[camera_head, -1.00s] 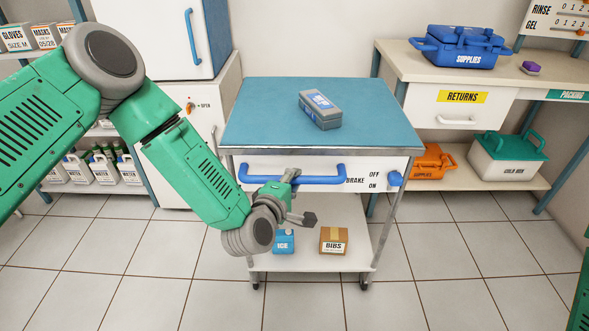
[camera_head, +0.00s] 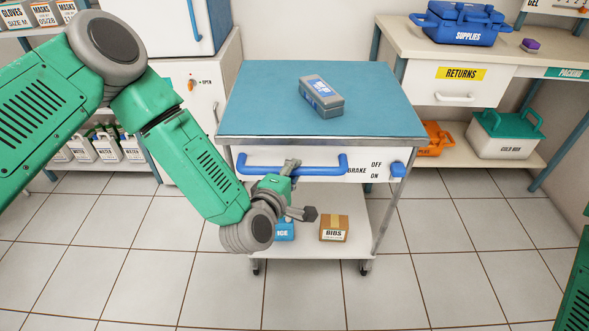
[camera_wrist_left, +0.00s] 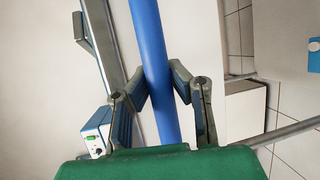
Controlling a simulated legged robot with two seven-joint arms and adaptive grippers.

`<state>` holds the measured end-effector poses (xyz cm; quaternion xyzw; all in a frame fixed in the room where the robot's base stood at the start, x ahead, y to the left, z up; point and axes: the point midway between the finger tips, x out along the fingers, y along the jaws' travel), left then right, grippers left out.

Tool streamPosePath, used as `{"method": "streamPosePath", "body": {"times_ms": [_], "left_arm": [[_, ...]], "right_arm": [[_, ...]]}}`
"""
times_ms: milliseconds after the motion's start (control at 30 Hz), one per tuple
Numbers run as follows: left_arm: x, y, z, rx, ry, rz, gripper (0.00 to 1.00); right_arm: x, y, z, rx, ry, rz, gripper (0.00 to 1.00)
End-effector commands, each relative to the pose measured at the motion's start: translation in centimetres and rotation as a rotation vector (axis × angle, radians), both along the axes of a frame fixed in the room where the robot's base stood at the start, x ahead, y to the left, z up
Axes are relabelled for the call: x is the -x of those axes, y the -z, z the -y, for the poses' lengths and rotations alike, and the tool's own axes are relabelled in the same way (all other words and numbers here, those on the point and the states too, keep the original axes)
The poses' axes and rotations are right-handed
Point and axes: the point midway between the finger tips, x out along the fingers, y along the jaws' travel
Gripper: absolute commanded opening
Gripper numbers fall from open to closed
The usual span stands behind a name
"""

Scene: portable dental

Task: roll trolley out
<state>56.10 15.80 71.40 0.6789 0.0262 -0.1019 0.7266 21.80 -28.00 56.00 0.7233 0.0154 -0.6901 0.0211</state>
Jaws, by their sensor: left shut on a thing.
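The trolley has a blue top (camera_head: 265,95), a white front and a lower shelf (camera_head: 300,255). Its blue handle (camera_head: 320,171) runs across the front. My left gripper (camera_head: 291,182) is at this handle, shut on it. In the left wrist view the blue handle (camera_wrist_left: 150,50) passes between the two fingers (camera_wrist_left: 160,85). The blue brake knob (camera_head: 397,170) is right of the OFF and ON labels; I cannot tell its setting. My right gripper is not in view; only a green part of my right arm shows at the right edge.
A grey box (camera_head: 320,96) lies on the trolley top. A blue ICE box (camera_head: 285,231) and a brown BIBS box (camera_head: 334,228) are on its lower shelf. A counter (camera_head: 440,50) stands behind right, a white cabinet (camera_head: 195,120) behind left. Tiled floor (camera_head: 470,280) in front is clear.

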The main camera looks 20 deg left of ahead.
Motion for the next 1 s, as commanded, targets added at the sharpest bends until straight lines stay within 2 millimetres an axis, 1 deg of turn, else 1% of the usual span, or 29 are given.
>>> {"method": "streamPosePath", "body": {"times_ms": [33, 67, 100, 167, 433, 567, 667, 900, 1000], "left_arm": [[0.8, 0.8, 0.4, -0.001, 0.015, -0.025, 0.00], [0.8, 0.8, 0.4, -0.001, 0.015, -0.025, 0.00], [0.8, 0.8, 0.4, -0.002, 0.015, -0.025, 0.20], [0.8, 0.7, 0.4, -0.002, 0.015, -0.024, 0.39], [0.5, 0.5, 0.2, 0.000, 0.009, -0.015, 0.39], [1.1, 0.3, 0.1, 0.000, 0.008, -0.014, 0.39], [2.5, 0.1, 0.0, 0.001, 0.009, -0.017, 0.39], [7.6, -0.8, -0.6, 0.001, 0.010, -0.020, 0.39], [9.4, -1.1, -0.8, -0.001, 0.011, -0.021, 0.39]], "right_arm": [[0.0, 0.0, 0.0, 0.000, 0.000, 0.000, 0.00], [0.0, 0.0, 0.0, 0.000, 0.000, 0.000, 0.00], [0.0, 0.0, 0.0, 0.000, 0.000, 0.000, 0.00], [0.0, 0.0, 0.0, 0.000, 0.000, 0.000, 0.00], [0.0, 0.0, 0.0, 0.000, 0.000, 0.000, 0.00], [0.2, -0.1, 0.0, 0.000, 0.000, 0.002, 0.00], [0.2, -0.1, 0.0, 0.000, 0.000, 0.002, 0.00], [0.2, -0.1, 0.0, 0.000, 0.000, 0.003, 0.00], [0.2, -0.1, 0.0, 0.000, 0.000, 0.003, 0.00]]}}
